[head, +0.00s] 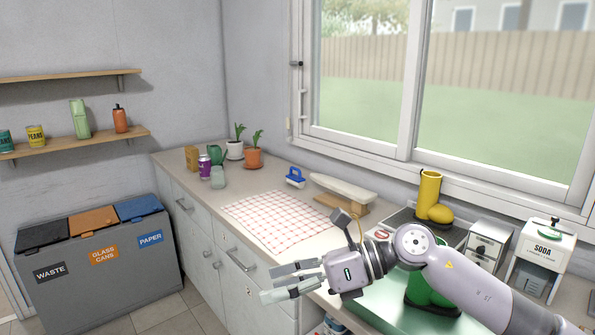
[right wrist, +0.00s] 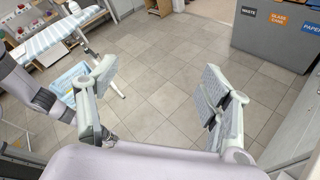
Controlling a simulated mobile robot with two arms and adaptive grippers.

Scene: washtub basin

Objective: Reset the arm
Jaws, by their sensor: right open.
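My right arm comes in from the right in the head view. Its gripper (head: 268,283) points left, in front of the counter's front edge, with the fingers apart and nothing between them. In the right wrist view the two fingers of the right gripper (right wrist: 158,82) are spread wide, with only floor tiles showing between them. My left gripper cannot be made out in either view.
My arm partly hides a green item (head: 440,293) by the basin. Bins (head: 95,275) stand left; floor (right wrist: 165,75) between is clear.

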